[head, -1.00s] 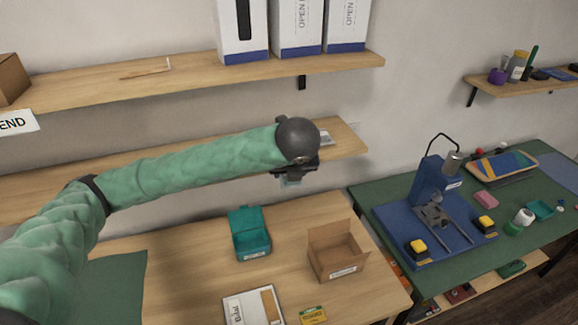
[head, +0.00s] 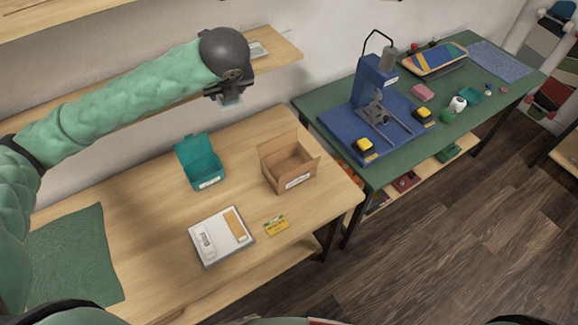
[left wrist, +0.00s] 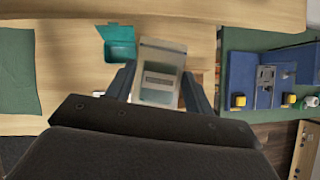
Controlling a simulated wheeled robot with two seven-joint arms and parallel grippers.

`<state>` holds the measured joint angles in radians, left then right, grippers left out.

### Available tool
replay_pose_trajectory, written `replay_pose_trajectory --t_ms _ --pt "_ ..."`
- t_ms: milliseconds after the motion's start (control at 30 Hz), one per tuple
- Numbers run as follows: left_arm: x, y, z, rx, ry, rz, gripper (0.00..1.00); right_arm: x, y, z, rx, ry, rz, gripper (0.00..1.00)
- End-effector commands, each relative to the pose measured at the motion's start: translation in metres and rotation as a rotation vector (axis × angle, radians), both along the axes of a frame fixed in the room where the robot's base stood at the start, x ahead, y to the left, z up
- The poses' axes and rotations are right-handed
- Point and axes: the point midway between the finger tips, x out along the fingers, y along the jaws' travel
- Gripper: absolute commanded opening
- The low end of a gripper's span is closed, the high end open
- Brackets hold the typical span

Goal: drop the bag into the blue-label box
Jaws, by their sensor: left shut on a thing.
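My left gripper (head: 230,88) is shut on a small pale, see-through bag (head: 231,100) and holds it in the air above the wooden table. In the left wrist view the bag (left wrist: 160,60) hangs between the two fingers of the left gripper (left wrist: 158,90), with a pale label across it. An open cardboard box (head: 275,178) with a label on its front stands on the table, below and right of the gripper. An open teal box (head: 205,172), also labelled, stands left of it. I cannot make out a blue label on either. My right gripper is out of view.
A white tray (head: 208,257) and a yellow packet (head: 276,225) lie in front of the boxes. A green mat (head: 75,260) covers the table's left part. A shelf (head: 275,52) runs behind the arm. A green bench (head: 410,160) with a blue stand is at right.

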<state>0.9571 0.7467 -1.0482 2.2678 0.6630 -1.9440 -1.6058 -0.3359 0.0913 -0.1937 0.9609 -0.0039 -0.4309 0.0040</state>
Motion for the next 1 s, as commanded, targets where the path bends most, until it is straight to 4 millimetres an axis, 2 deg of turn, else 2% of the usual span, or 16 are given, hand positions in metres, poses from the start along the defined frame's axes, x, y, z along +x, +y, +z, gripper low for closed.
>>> replay_pose_trajectory --t_ms 167,267,767,1000 --pt "0.001 -0.002 -0.004 -0.001 0.002 0.000 0.30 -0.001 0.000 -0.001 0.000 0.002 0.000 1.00" --pt "0.005 -0.009 -0.015 -0.004 0.005 0.001 0.30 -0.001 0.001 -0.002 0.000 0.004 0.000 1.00" --pt "0.038 -0.081 -0.128 -0.011 0.013 0.010 0.30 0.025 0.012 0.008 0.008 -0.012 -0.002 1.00" --pt "0.044 -0.112 -0.174 -0.005 0.008 0.005 0.30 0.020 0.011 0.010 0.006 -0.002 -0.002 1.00"
